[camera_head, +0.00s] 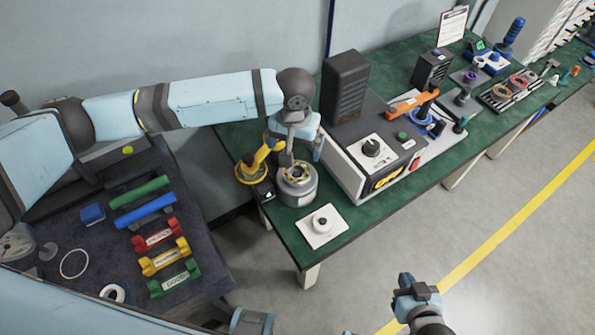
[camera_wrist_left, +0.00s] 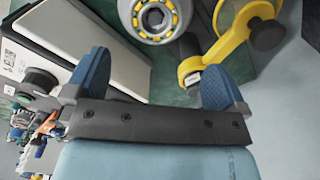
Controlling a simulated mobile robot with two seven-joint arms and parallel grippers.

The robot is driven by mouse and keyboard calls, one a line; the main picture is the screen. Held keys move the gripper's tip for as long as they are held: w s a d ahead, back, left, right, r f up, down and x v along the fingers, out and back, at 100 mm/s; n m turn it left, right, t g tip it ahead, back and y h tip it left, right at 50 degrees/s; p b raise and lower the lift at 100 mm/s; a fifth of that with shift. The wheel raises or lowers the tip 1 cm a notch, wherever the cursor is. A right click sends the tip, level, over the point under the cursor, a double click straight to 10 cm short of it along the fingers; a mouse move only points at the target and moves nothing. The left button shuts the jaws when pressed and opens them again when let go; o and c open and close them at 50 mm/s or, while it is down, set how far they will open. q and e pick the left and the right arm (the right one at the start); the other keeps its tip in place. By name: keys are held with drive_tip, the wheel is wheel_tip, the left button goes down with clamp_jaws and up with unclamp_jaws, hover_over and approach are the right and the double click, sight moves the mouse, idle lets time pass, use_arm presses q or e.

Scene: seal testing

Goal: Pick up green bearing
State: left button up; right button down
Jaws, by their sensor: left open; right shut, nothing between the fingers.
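A grey cylindrical housing (camera_head: 297,187) stands on the green bench beneath my left gripper (camera_head: 294,153). A ring-shaped bearing with yellow segments sits in its top, and it shows at the upper edge of the left wrist view (camera_wrist_left: 155,18). I cannot make out a clearly green bearing. My left gripper's blue fingers are spread and empty in the left wrist view (camera_wrist_left: 153,70), apart from the housing. A yellow lever arm (camera_head: 262,158) stands beside the housing, near one finger. My right gripper (camera_head: 405,281) is shut and empty over the floor, away from the bench.
A control box (camera_head: 372,150) with a dark tower stands right of the housing. A white plate (camera_head: 321,226) with a round knob lies in front. A dark cart top (camera_head: 75,280) at left holds green, blue, red and yellow parts. Tools fill the far bench.

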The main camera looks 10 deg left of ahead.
sight(298, 171)
use_arm(q)
wheel_tip(298, 171, down, 3)
drive_tip(key=shift+f, duration=0.15)
drive_tip(key=shift+s+d+f, duration=0.1)
drive_tip(key=shift+d+f, duration=0.1)
drive_tip(key=shift+f, duration=1.15)
drive_tip(key=shift+d+f, duration=0.15)
drive_tip(key=shift+f, duration=1.2)
drive_tip(key=c, duration=1.1)
drive_tip(key=shift+r, duration=0.15)
wheel_tip(298, 171, up, 20)
drive_tip(key=shift+f, duration=0.1)
